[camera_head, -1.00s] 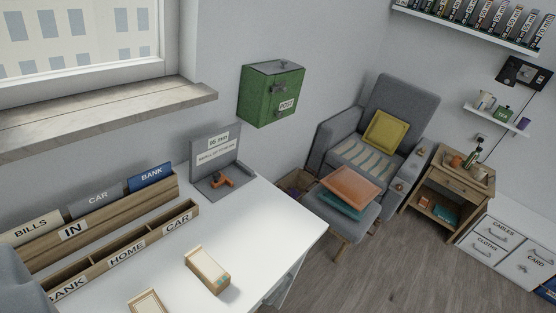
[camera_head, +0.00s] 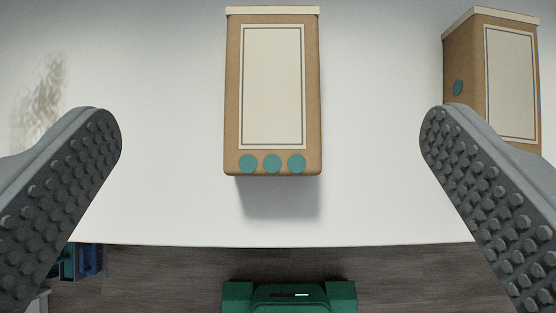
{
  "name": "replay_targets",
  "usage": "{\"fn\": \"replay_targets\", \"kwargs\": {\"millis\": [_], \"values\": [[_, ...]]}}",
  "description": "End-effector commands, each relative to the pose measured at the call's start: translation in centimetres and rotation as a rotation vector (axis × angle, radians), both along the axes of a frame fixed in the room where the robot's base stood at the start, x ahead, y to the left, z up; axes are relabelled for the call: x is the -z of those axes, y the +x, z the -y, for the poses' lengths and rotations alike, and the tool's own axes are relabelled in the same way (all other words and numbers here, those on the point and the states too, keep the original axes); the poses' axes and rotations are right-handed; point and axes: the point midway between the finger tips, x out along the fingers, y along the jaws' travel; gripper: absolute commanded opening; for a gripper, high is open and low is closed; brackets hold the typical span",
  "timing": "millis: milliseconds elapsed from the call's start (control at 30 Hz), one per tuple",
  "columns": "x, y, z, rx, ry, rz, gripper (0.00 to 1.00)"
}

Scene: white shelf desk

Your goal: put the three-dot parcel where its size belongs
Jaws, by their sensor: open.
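The three-dot parcel (camera_head: 272,88) is a brown box with a cream label and three teal dots along its lower edge. It lies on the white desk (camera_head: 165,190) at the upper middle of the view. My gripper (camera_head: 271,140) is open, with one studded grey finger at the left and one at the right. The parcel lies between the two fingers in the picture, with a wide space on each side, and neither finger appears to touch it. The green post box and the grey size gauge are not in view now.
A second brown parcel (camera_head: 492,75) with a cream label and a teal dot on its side stands at the upper right, partly behind the right finger. The desk's front edge runs below the parcels. Wooden floor (camera_head: 170,275) and my green base show beyond it.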

Motion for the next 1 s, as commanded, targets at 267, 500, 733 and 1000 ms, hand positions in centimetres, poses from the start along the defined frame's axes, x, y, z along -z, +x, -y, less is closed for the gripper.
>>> {"fn": "replay_targets", "kwargs": {"millis": [267, 500, 733, 1000], "values": [[5.0, -0.7, 0.2, 0.008, -0.012, -0.059, 0.94], [6.6, 0.8, 0.2, 0.008, -0.011, -0.057, 0.94], [8.9, 2.9, 0.2, 0.009, -0.011, -0.056, 0.94], [11.0, 4.8, 0.2, 0.009, -0.011, -0.056, 0.94]]}}
